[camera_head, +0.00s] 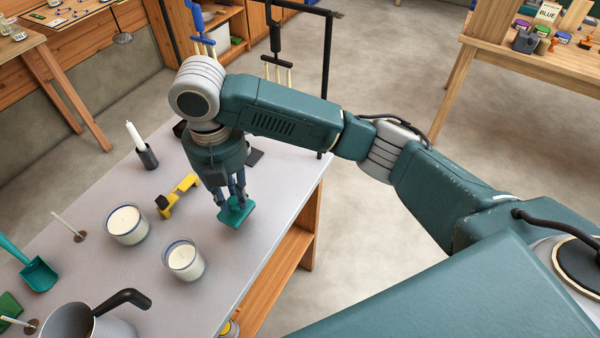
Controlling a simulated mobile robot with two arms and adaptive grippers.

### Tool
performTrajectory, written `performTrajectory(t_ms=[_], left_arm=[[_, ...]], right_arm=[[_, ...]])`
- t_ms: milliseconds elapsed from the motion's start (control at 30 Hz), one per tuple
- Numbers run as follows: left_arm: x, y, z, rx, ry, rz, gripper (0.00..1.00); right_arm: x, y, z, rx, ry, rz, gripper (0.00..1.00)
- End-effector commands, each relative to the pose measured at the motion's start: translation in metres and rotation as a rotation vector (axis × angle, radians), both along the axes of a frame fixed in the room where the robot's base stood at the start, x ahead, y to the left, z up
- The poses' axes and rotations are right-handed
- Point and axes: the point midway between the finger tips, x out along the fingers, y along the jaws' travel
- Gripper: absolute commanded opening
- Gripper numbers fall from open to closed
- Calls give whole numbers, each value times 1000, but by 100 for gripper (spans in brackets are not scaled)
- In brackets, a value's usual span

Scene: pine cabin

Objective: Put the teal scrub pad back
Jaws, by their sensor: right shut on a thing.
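The teal scrub pad (237,213) is a small teal block near the right part of the grey-topped table (262,257). My right gripper (233,197) points down and is shut on the pad from above. The fingers hide part of the pad, and I cannot tell whether its underside touches the table top. My left gripper is not in view.
Two white candles in glass (126,224) (184,260) stand near the pad. A yellow tool (178,196) lies left of my gripper. A metal jug (90,318), a teal scoop (38,272) and a candle in a dark holder (146,152) are further left.

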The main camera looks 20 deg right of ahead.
Motion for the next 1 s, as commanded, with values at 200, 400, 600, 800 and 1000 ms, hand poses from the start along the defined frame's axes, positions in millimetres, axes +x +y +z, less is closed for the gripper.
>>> performTrajectory(t_ms=[200, 400, 600, 800, 1000], left_arm=[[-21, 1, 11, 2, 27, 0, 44], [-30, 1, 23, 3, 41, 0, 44], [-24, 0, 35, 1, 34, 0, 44], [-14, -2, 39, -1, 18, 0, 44], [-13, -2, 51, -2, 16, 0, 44]], right_arm=[[26, -35, 4, -4, 1, 1, 1], [60, -78, 5, -4, 1, 0, 1], [89, -114, 4, -2, 1, 2, 1], [102, -130, 2, -1, -1, 6, 1], [108, -141, -12, -3, 6, 8, 1]])
